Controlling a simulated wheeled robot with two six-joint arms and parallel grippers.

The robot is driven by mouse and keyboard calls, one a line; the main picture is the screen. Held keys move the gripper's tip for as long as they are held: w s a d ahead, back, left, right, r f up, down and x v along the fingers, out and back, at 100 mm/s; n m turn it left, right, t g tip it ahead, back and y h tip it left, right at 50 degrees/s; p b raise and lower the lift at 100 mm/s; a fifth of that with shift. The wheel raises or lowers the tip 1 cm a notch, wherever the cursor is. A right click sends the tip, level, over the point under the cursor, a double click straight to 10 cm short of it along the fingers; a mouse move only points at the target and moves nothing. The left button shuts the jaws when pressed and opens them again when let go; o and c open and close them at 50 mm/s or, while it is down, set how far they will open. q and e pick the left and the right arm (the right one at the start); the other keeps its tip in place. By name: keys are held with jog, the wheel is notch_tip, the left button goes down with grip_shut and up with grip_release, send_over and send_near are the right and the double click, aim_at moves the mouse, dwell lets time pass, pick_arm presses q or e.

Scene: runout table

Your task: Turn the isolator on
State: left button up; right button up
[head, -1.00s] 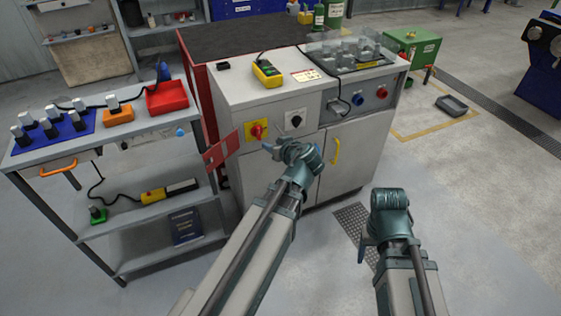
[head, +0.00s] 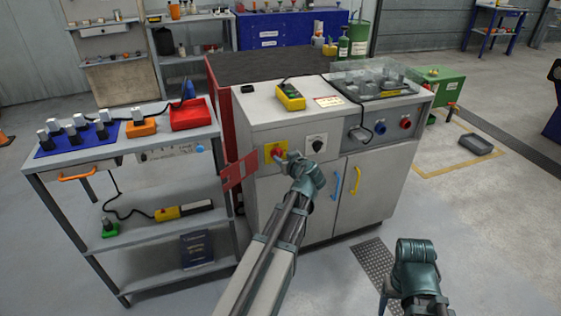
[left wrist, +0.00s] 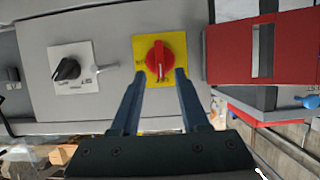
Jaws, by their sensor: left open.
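The isolator is a red rotary handle (left wrist: 157,58) on a yellow square plate (left wrist: 139,43), on the cabinet's front; in the head view the yellow plate (head: 268,150) is partly covered by my gripper. In the left wrist view the handle's grip stands vertical in the picture, and the plate's lettering is too small to read surely. My left gripper (left wrist: 158,76) is open, with its fingertips at either side of the handle's lower part; contact cannot be told. In the head view my left gripper (head: 286,160) is at the handle. My right gripper (head: 384,302) shows only in part, low and away from the cabinet.
A black rotary knob (head: 316,144) on a white plate sits right of the isolator. A red hinged panel (head: 239,172) juts out at its left. A shelf bench (head: 65,170) stands left of the cabinet (head: 330,200).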

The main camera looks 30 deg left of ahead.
aim_at(279, 155)
pick_arm(q)
jog(key=shift+b+x, duration=0.45)
jog(key=shift+x, duration=1.4)
grip_shut()
